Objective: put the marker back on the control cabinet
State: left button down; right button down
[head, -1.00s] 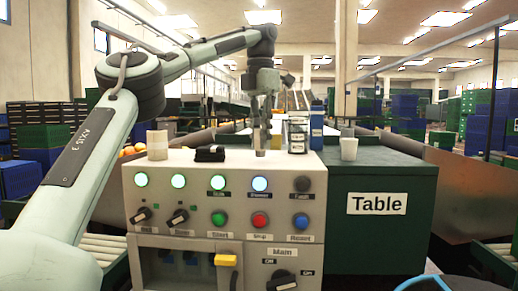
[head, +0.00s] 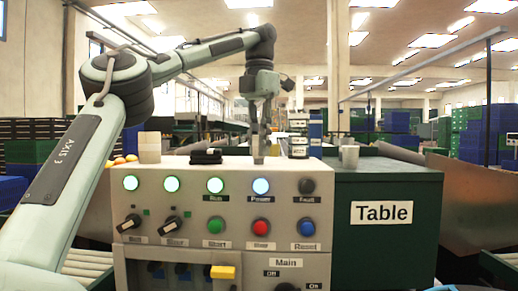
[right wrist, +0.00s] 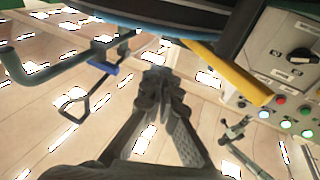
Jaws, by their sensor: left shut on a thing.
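The control cabinet (head: 190,240) is a pale grey box with lit lamps, buttons and knobs on its front; it also shows at the right of the right wrist view (right wrist: 258,62). My left gripper (head: 262,136) points down over the back part of the cabinet top. It is shut on a small, slim grey-brown upright thing, which I take for the marker (head: 258,158). Its lower end is at the level of the cabinet top; I cannot tell whether it touches. The fingers hide its upper part. My right gripper (right wrist: 160,82) has its fingertips together, with nothing visible between them.
On the cabinet top are a pale block (head: 149,148) and a black stack (head: 206,157). A labelled jar (head: 298,140) and a blue container (head: 315,136) stand right of my left gripper. The green table (head: 385,240) at right bears a light cup (head: 349,156). Oranges (head: 125,160) lie at left.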

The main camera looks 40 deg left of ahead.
jog(key=shift+r, duration=0.2)
jog(key=shift+s+r, duration=0.1)
pick_arm(q)
jog(key=shift+f, duration=0.1)
jog(key=c, duration=1.4)
grip_release()
jog(key=shift+c, duration=0.2)
pick_arm(e)
jog(key=shift+a+r, duration=0.15)
jog(key=shift+r, duration=0.15)
